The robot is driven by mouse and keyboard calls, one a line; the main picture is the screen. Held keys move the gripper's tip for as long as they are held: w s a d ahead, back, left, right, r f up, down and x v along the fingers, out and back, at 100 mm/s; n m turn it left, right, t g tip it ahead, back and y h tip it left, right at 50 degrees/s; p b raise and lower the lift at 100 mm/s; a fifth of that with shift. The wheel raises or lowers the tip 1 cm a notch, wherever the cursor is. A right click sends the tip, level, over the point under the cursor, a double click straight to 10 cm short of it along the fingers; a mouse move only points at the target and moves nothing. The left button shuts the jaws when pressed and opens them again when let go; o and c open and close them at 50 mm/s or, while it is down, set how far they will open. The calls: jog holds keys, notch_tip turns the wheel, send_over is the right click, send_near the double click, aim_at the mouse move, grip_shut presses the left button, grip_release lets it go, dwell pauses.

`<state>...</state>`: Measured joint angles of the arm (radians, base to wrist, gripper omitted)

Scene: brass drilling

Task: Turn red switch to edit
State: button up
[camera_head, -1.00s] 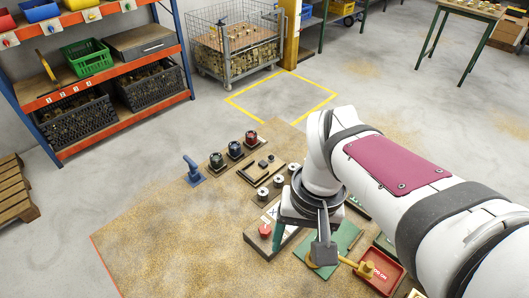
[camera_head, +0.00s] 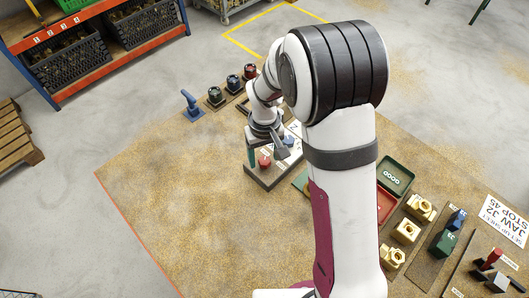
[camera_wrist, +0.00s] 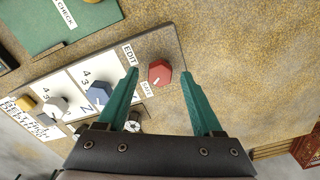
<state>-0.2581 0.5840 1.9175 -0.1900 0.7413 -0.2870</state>
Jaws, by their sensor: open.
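The red switch (camera_wrist: 159,72) is a faceted red knob with a pale mark on its lower part, at the end of a grey-brown panel. The EDIT label (camera_wrist: 130,53) is at its upper left, and a second small label (camera_wrist: 146,88), hard to read, is at its lower left. In the head view the red switch (camera_head: 265,161) sits at the panel's near end, partly beside my arm. My gripper (camera_wrist: 160,74) is open, with one teal finger on each side of the red switch. I cannot tell whether the fingers touch it.
A blue knob (camera_wrist: 99,93), a white knob (camera_wrist: 55,105) and a yellow knob (camera_wrist: 25,103) stand along the same panel. A green board (camera_wrist: 55,25) lies beyond. A blue upright part (camera_head: 190,103) stands farther left. The floor left of the panel is clear.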

jog(key=shift+f, duration=0.25)
jog(key=shift+c, duration=0.3)
grip_shut()
